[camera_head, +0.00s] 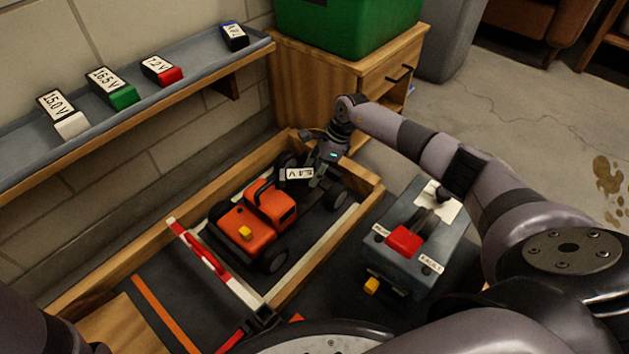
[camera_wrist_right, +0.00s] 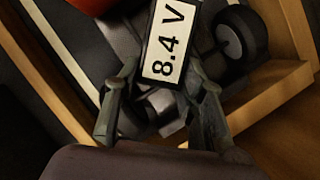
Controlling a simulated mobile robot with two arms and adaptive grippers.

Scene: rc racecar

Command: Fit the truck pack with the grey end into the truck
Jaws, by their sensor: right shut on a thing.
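The orange truck (camera_head: 258,218) stands inside a wooden-walled pen, with its dark rear bed toward the far right corner. A pack with a white label reading 8.4 V (camera_head: 298,174) is over that bed, behind the cab. My right gripper (camera_head: 322,168) is shut on this pack and reaches down from above. In the right wrist view the pack (camera_wrist_right: 166,45) sits between the two fingers of the right gripper (camera_wrist_right: 160,85), close over the truck bed. I cannot tell whether it is seated or just above. Its end colour is not clear. My left gripper is not in view.
A wall shelf (camera_head: 20,140) holds packs with white, green, red and blue ends. A red-and-white barrier (camera_head: 205,250) crosses the pen in front of the truck. A grey box with a red switch (camera_head: 404,240) stands right of the pen wall (camera_head: 366,190). A green bin sits on a cabinet behind.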

